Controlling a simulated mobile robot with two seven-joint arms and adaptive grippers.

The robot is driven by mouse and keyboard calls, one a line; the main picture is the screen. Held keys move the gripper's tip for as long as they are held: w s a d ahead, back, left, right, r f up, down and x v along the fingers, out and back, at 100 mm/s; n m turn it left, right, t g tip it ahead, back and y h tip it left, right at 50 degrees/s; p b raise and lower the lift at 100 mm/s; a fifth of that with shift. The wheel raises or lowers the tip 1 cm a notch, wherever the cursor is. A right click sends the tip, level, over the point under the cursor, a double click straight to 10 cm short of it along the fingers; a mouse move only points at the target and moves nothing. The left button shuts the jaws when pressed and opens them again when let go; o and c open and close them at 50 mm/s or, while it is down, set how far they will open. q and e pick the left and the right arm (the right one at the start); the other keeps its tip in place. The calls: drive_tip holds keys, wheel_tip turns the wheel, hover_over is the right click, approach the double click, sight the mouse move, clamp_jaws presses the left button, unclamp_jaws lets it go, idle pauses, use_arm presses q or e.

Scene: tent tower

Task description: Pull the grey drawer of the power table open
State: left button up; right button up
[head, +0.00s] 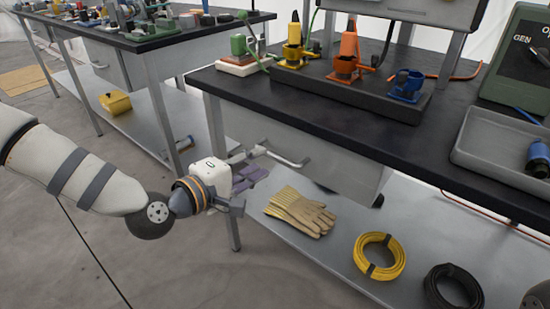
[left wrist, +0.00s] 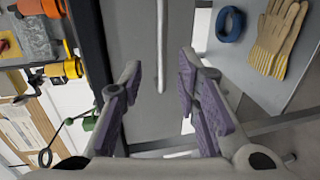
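The grey drawer (head: 340,168) is under the dark top of the power table (head: 420,150) and looks shut. Its silver bar handle (head: 288,159) sticks out from the front. My left gripper (head: 250,165) is open beside the handle's left end, its purple-padded fingers pointing toward the drawer. In the left wrist view the handle (left wrist: 162,45) runs down between the two spread fingers of the gripper (left wrist: 161,85), in front of the plain grey drawer front (left wrist: 140,25). No grip on the handle shows. My right gripper is not in view.
Work gloves (head: 298,211), a yellow cable coil (head: 379,257) and a black coil (head: 453,287) lie on the lower shelf (head: 325,245). A table leg (head: 215,130) stands behind my gripper. Coloured connectors (head: 347,55) and a grey tray (head: 500,145) are on top.

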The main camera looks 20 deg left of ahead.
sight(271, 156)
use_arm(q)
drive_tip(key=x, duration=0.6)
drive_tip(key=shift+w+b, duration=0.15)
drive_tip(key=shift+b, duration=0.15)
clamp_jaws()
